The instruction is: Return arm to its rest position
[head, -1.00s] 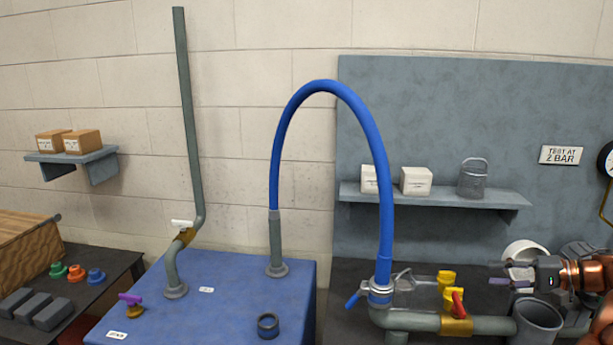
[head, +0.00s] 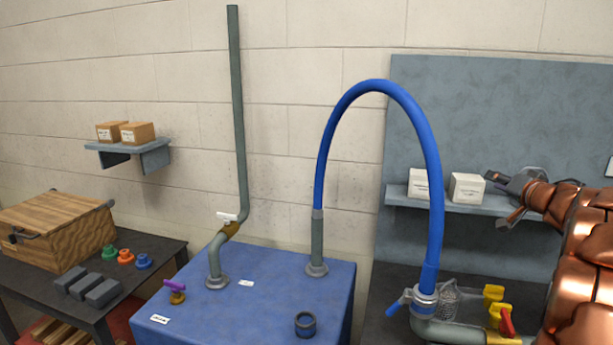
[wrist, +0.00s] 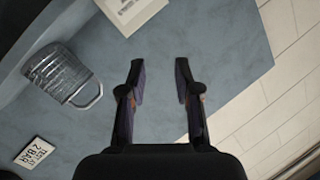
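My gripper (wrist: 160,85) is open and empty in the wrist view, with its two fingers apart and bare grey-blue board behind them. In the head view my gripper (head: 502,196) is at the right, in front of the shelf and just right of the white boxes. My copper-coloured arm (head: 590,240) fills the right edge of the head view.
A blue hose (head: 388,88) arches from the blue tank top (head: 260,290) to a pipe with yellow valves (head: 493,297). White boxes (head: 467,188) stand on the shelf (head: 400,196). A wire basket (wrist: 62,75) and a sign (wrist: 36,152) show in the wrist view.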

